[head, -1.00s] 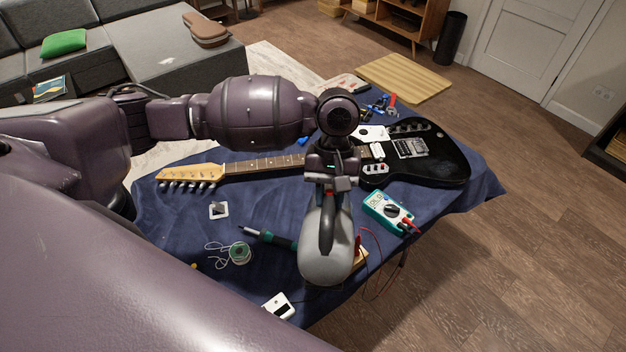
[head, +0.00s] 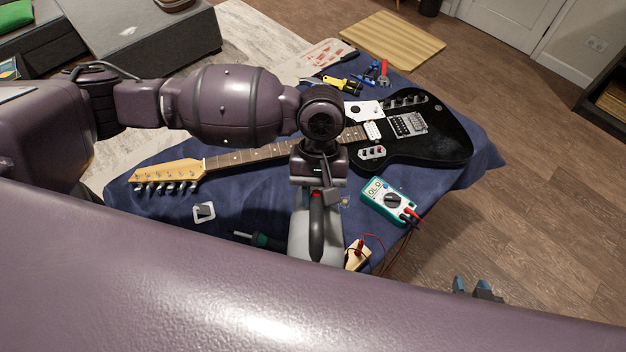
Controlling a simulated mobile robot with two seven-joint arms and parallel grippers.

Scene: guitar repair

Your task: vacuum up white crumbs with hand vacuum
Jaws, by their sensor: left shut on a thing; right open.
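The grey hand vacuum (head: 300,230) hangs over the blue cloth on the table. My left gripper (head: 318,186) is shut on its dark handle. The vacuum's lower end is hidden behind my purple arm, which spans the bottom of the view. Small pale specks (head: 345,202), possibly the white crumbs, show on the cloth just right of the vacuum; they are too small to be sure. My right gripper (head: 478,289) is open and empty at the lower right, over the floor beside the table.
A black electric guitar (head: 440,135) lies across the table. A teal multimeter (head: 388,200) lies right of the vacuum, with a small wooden block (head: 358,256) below it. A white square (head: 204,212) and a green-handled tool (head: 262,240) lie left. Pliers (head: 372,74) are at the back.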

